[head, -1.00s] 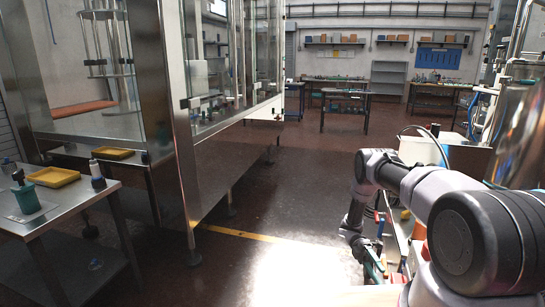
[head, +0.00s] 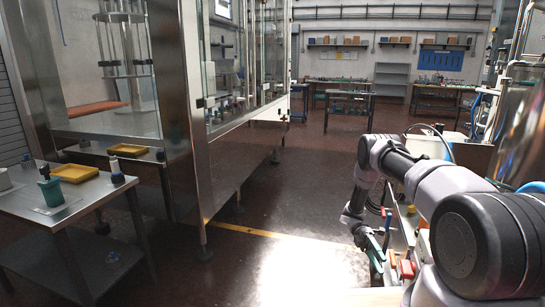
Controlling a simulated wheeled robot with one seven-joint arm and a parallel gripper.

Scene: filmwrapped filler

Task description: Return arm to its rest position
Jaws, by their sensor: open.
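My arm comes in from the right edge, bends at a dark elbow joint and hangs down toward the floor. My gripper (head: 374,248) is at its lower end, small and partly lost against the clutter beside the bench at right. Its jaws are open, and I make out nothing held between them. Greenish and red pieces show close by it, but their contact with the gripper cannot be told.
A steel side table (head: 70,203) at left bears a yellow tray (head: 75,173), a teal container (head: 51,190) and a white bottle (head: 115,166). A tall glass-and-steel machine (head: 185,120) stands behind it. The middle floor (head: 285,210) is clear. Workbenches (head: 348,98) line the back.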

